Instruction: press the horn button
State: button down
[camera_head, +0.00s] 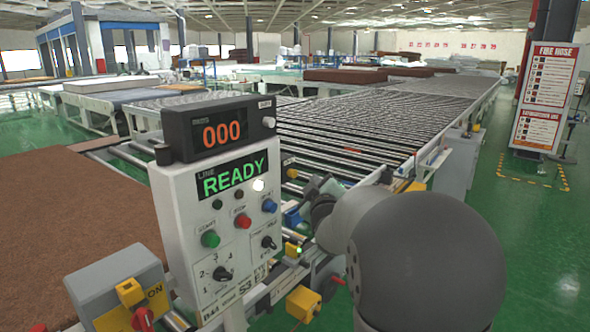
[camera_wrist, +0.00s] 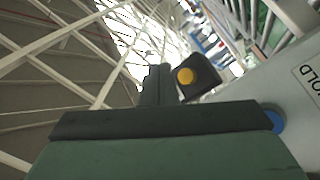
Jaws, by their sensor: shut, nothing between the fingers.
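The control panel (camera_head: 222,235) is a pale upright box with a green READY screen (camera_head: 233,175). It bears a green button (camera_head: 210,239), a red button (camera_head: 243,221) and a blue button (camera_head: 269,205). Their small labels are unreadable, so I cannot tell which is the horn button. In the wrist view, a blue button (camera_wrist: 276,121) shows partly behind my gripper, and a yellow round button (camera_wrist: 185,76) sits on a dark box. My gripper (camera_wrist: 157,72) is shut and empty. In the head view it is right of the panel, partly hidden by my arm; contact cannot be told.
A counter box (camera_head: 222,130) reading 000 tops the panel. A grey box (camera_head: 120,288) with a red knob stands at lower left. A brown mattress (camera_head: 75,225) lies on the left. The roller conveyor (camera_head: 390,115) runs behind.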

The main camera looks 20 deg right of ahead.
aim_at(296, 173)
jog(key=shift+w+a+b, duration=0.3)
jog(key=shift+w+a, duration=0.15)
jog(key=shift+w, duration=0.3)
jog(key=shift+w+a+b, duration=0.25)
jog(key=shift+w+a, duration=0.15)
jog(key=shift+w, duration=0.3)
dwell(1.0)
jog(key=shift+w+a+b, duration=0.2)
jog(key=shift+w+b, duration=0.15)
jog(key=shift+b, duration=0.1)
jog(key=shift+w+a, duration=0.45)
jog(key=shift+w, duration=0.3)
dwell(0.8)
jog(key=shift+s+b, duration=0.15)
jog(key=shift+b, duration=0.15)
jog(key=shift+s+d+b, duration=0.65)
jog(key=shift+s+b, duration=0.05)
jog(key=shift+s, duration=0.3)
